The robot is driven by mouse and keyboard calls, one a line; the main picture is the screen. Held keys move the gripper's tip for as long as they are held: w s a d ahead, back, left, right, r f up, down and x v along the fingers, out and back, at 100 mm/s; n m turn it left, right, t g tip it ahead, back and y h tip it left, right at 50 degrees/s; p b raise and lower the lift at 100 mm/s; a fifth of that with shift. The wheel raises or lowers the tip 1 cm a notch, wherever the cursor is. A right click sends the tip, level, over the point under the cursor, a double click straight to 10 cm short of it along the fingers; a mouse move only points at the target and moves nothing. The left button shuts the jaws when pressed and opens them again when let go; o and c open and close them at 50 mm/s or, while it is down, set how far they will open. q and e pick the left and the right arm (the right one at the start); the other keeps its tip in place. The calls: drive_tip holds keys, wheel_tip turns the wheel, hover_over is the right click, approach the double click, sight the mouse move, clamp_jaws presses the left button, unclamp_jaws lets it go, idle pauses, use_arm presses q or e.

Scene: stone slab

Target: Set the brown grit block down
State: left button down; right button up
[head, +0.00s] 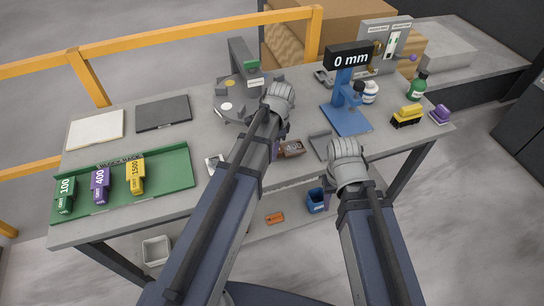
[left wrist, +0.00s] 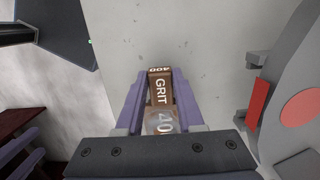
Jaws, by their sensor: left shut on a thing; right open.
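The brown grit block (head: 292,149), marked 400, shows near the front middle of the stone slab (head: 225,190) in the head view. In the left wrist view the block (left wrist: 160,92) reads GRIT and sits between the two purple fingers of my left gripper (left wrist: 159,84), which is shut on it. My left forearm hides most of this gripper in the head view. I cannot tell whether the block touches the slab. My right gripper (head: 354,181) is open, by the slab's front edge right of the block; its wrist mostly hides its fingers.
A green tray (head: 180,163) at left holds green, purple and yellow grit blocks. A round grey device (head: 228,106) stands behind my left wrist. A blue gauge (head: 346,118) reads 0 mm. A flat grey piece (head: 320,145) lies right of the brown block. Bottles stand at right.

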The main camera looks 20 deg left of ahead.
use_arm(q)
drive_tip(key=shift+f+b, duration=0.35)
drive_tip(key=shift+f, duration=0.5)
use_arm(e)
drive_tip(key=shift+f, duration=0.85)
use_arm(q)
drive_tip(key=shift+f, duration=0.15)
drive_tip(key=c, duration=0.5)
unclamp_jaws()
use_arm(e)
drive_tip(key=shift+f, duration=0.1)
use_arm(q)
drive_tip(key=shift+r, duration=0.2)
wheel_tip(320, 180, up, 12)
drive_tip(key=d+p, duration=0.1)
drive_tip(key=p, duration=1.1)
drive_tip(key=s+d+n, duration=0.2)
drive_tip(key=s+d, duration=0.1)
drive_tip(key=s, duration=0.1)
drive_tip(key=s+d+n, duration=0.3)
drive_tip(key=s, duration=0.2)
drive_tip(key=s+d+n, duration=0.2)
drive_tip(key=s+d, duration=0.1)
drive_tip(key=s, duration=0.2)
drive_tip(key=shift+s+d, duration=0.15)
drive_tip(key=shift+d, duration=0.1)
use_arm(e)
wheel_tip(320, 180, up, 12)
